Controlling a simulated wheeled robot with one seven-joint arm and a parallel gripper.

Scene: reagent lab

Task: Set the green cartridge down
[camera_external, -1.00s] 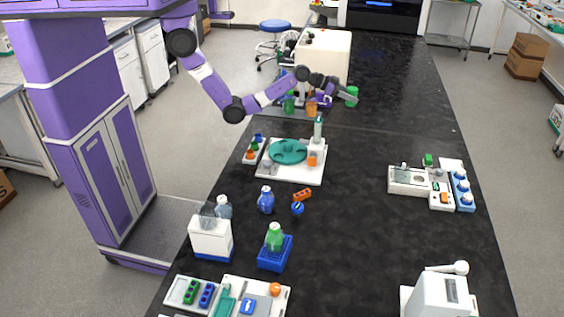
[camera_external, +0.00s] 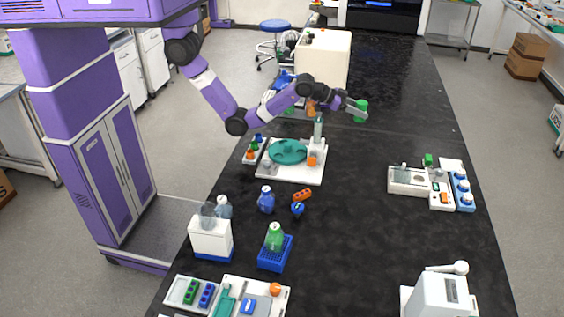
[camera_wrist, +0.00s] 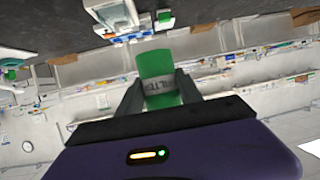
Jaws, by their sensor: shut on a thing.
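The green cartridge (camera_external: 361,110) is held at the end of my arm, above the far part of the black bench. My gripper (camera_external: 356,107) is shut on it. In the wrist view the green cartridge (camera_wrist: 156,68), with a grey lettered label band, sits between the two dark fingers of my gripper (camera_wrist: 160,90). In the external view it appears upright. Its exact height above the bench is hard to tell.
The black bench (camera_external: 400,120) is clear around and to the right of the cartridge. A white device with a teal disc (camera_external: 288,151) stands nearer the camera. A white instrument with blue-capped jars (camera_external: 461,188) is at the right. A cream box (camera_external: 324,55) stands behind.

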